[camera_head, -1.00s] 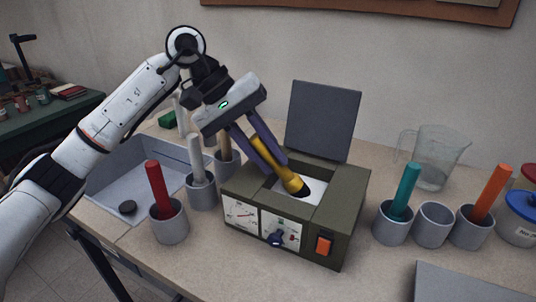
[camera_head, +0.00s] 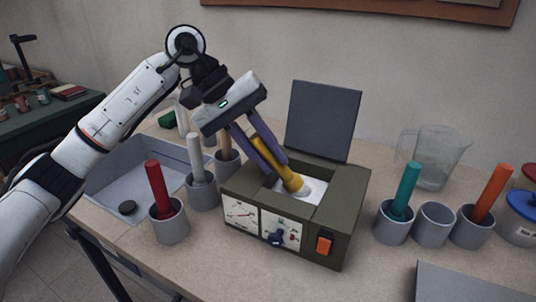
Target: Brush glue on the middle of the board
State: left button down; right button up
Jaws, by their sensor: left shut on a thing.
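My left gripper (camera_head: 272,158) is shut on a brush with a yellow handle (camera_head: 270,158). It holds the brush tilted, with the brush head pointing down to the right. The head is in the white glue (camera_head: 311,187) in the open well of an olive-green glue heater (camera_head: 330,215), and its end looks white. The heater's dark grey lid (camera_head: 322,120) stands up at the back. A flat grey panel (camera_head: 470,287), perhaps the board, is cut off at the lower right edge. My right gripper is out of view.
Grey cups with a red stick (camera_head: 158,190), a white stick (camera_head: 195,160), a teal stick (camera_head: 405,190) and an orange stick (camera_head: 490,193) flank the heater. An empty cup (camera_head: 433,225), a clear jug (camera_head: 440,160) and a grey basin (camera_head: 105,195) also stand there. The front table is clear.

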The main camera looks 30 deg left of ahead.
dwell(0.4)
pick_arm(q)
jog(key=shift+r+p, duration=2.35)
jog(key=shift+r, duration=1.15)
